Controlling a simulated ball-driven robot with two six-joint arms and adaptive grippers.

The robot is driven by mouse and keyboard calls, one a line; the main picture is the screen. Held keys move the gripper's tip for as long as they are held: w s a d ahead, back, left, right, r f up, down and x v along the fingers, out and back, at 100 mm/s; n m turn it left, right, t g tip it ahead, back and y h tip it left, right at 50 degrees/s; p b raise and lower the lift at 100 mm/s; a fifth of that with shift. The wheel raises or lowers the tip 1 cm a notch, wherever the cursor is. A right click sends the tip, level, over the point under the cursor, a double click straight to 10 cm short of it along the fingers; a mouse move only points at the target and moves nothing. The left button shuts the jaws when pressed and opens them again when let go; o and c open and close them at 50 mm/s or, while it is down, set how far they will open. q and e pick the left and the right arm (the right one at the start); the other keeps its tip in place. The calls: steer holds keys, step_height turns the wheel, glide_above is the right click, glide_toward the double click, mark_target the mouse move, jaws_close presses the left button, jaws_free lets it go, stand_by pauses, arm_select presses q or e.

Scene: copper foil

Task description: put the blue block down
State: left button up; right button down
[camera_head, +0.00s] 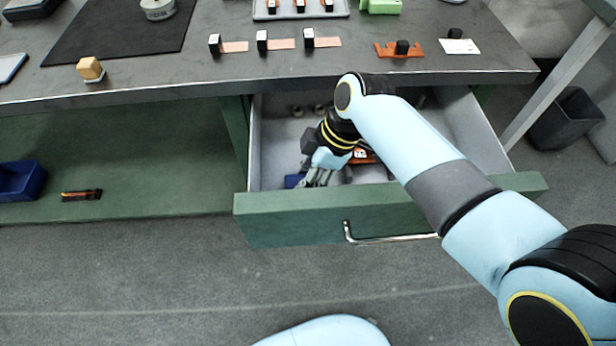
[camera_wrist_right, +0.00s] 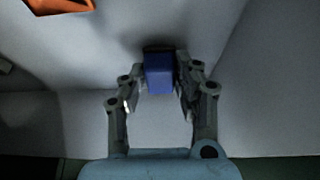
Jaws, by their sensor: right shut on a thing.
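The blue block (camera_wrist_right: 159,74) is between the fingertips of my right gripper (camera_wrist_right: 160,88), which is shut on it. In the head view the right gripper (camera_head: 316,178) reaches down inside the open drawer (camera_head: 270,150), near its front left corner. A little of the blue block (camera_head: 293,181) shows there beside the fingers. The block is low in the drawer; I cannot tell whether it touches the drawer floor. My left gripper does not show.
An orange item (camera_wrist_right: 60,5) lies in the drawer, and it shows in the head view (camera_head: 362,156) behind my wrist. Round pieces (camera_head: 297,111) lie at the drawer's back. The worktop (camera_head: 350,65) above holds several small blocks on copper strips. A blue bin (camera_head: 22,180) stands on the left shelf.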

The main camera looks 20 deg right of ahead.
steer(key=shift+f, duration=0.35)
steer(key=shift+f, duration=0.15)
steer(key=c, duration=1)
jaws_free()
steer(key=shift+o, duration=0.2)
steer(key=p+v, duration=0.2)
steer(key=v, duration=1)
